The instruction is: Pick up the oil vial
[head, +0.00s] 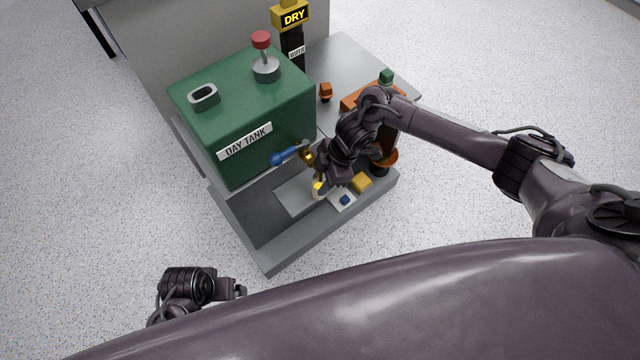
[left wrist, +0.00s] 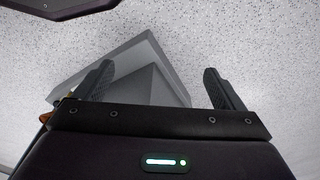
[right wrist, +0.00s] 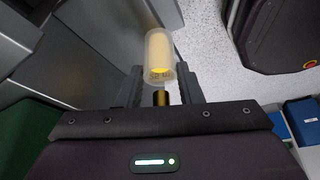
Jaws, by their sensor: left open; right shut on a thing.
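The oil vial (right wrist: 160,55) is a translucent cylinder with yellow oil inside and a dark and brass-coloured neck. In the right wrist view my right gripper (right wrist: 160,92) is shut on its neck. In the head view the vial (head: 318,188) shows as a small pale and yellow shape just below my right gripper (head: 325,180), over the grey tray. The arm hides part of it, and I cannot tell whether it touches the tray. My left gripper (head: 240,288) is open and empty, off the front left of the bench; its fingers show apart in the left wrist view (left wrist: 165,90).
The green day tank (head: 230,110) has a blue-handled tap (head: 285,158) above the grey tray (head: 270,255). A yellow block (head: 362,183) and a white piece with a blue top (head: 344,200) sit close by my right gripper. Orange parts (head: 326,92) stand behind.

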